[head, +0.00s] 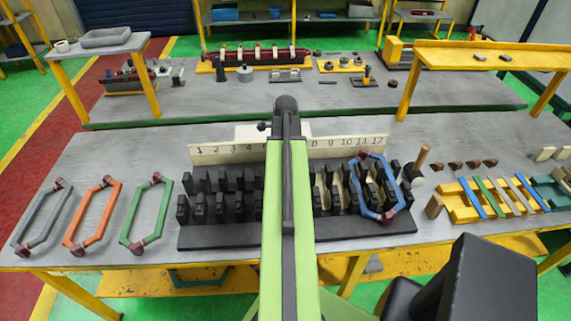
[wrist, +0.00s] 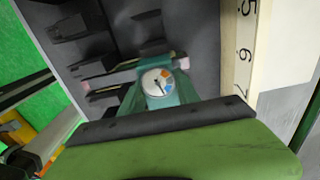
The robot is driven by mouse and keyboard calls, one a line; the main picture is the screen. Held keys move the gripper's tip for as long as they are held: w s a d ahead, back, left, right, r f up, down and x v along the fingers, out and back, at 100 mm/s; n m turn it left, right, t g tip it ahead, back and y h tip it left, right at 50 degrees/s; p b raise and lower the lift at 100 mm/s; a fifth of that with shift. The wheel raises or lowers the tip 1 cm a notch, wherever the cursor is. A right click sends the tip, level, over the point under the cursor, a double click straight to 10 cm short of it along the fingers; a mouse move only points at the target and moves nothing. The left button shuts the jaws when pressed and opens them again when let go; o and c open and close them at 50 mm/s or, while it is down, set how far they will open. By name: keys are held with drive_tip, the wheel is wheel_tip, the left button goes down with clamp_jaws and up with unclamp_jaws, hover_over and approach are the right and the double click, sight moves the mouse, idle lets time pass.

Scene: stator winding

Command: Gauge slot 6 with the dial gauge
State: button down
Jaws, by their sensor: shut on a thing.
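The dial gauge (wrist: 157,82) has a round white dial with coloured marks and a teal body. My gripper (wrist: 160,108) is shut on this body, just over the stator block (wrist: 205,30) in the wrist view. Whether the gauge touches a slot is hidden by its body. The number strip (wrist: 247,60) beside the block shows 5, 6 and 7 there; the gauge is roughly level with 6 and 7. In the head view the dark toothed stator block (head: 220,238) lies at mid table, and my arm covers its middle, the gauge and the numbers there.
A blue coil (head: 367,205) sits over the right slots. Grey (head: 42,218), orange (head: 92,215) and green (head: 146,213) coils lie at left. A yellow rack (head: 462,214) with coloured strips stands at right, near an upright wooden-handled tool (head: 422,157).

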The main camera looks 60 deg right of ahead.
drive_tip(key=shift+f, duration=0.2)
drive_tip(key=c, duration=0.8)
unclamp_jaws()
drive_tip(key=shift+r, duration=0.15)
wheel_tip(320, 180, up, 17)
drive_tip(key=p, duration=1.7)
